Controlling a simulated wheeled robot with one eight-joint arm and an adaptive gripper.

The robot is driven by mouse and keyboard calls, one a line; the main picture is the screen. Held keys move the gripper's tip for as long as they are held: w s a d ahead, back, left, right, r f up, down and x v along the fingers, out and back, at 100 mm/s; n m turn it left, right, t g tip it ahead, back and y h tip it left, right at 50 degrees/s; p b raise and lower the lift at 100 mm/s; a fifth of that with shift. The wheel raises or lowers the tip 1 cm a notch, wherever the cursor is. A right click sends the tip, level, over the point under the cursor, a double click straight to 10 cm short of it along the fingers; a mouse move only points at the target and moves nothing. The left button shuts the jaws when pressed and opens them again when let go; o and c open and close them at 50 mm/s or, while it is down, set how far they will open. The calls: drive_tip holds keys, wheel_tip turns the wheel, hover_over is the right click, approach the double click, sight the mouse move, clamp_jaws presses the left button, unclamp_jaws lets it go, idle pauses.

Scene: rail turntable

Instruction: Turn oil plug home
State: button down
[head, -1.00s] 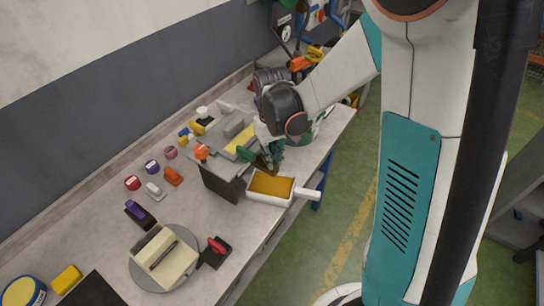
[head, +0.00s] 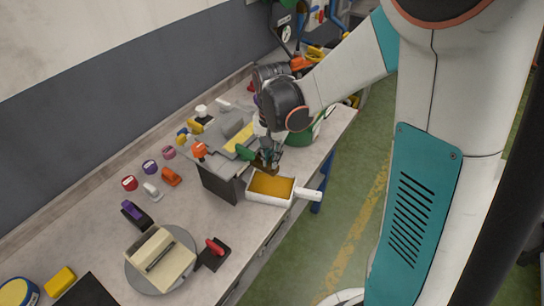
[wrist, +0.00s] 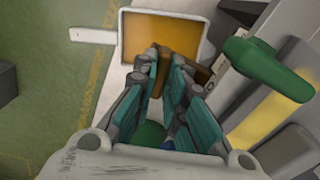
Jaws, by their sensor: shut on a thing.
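My gripper (head: 270,157) is at the front right corner of a grey housing (head: 221,184), above a white pan of amber oil. In the wrist view my gripper (wrist: 165,60) has its teal fingers closed around a brown piece (wrist: 154,58), which looks like the oil plug. The brown piece (head: 264,167) also shows below the fingers in the head view. Its contact with the housing is hidden by the fingers. The pan (head: 268,203) stands against the housing front, its handle pointing right. A green lever (wrist: 266,68) is on the housing, right of the fingers in the wrist view.
An orange knob (head: 199,149) stands at the housing's left corner. Left of it are several small coloured parts and a round grey turntable (head: 178,285) bearing a cream block. A red-handled part (head: 214,246) lies beside it. Open floor lies right of the bench.

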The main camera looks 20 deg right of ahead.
drive_tip(key=shift+m, duration=1.1)
drive_tip(key=c, duration=1.6)
unclamp_jaws()
drive_tip(key=shift+c, duration=0.2)
